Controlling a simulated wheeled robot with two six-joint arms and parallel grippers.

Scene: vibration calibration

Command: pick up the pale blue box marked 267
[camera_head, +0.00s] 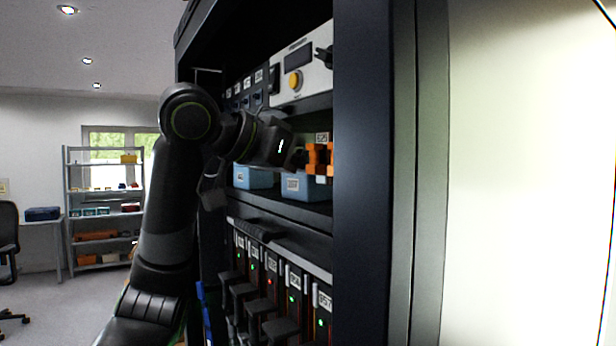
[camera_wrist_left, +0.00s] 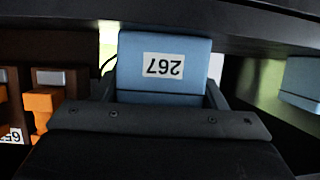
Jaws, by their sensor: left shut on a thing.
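The pale blue box marked 267 (camera_wrist_left: 164,92) fills the top middle of the left wrist view, its label upside down there. In the head view the box (camera_head: 303,188) is in the cabinet's middle bay, just left of an orange part. My left gripper (camera_head: 292,160) reaches into this bay from the left. In the left wrist view its fingers (camera_wrist_left: 161,98) are on both sides of the box, shut on it. I cannot tell whether the box touches the shelf. My right gripper is not in view.
A second pale blue box (camera_head: 253,178) stands to the left in the same bay. An orange part (camera_head: 318,160) is close on the right. The dark cabinet post (camera_head: 362,180) bounds the bay at right. Below are several modules with handles (camera_head: 262,300).

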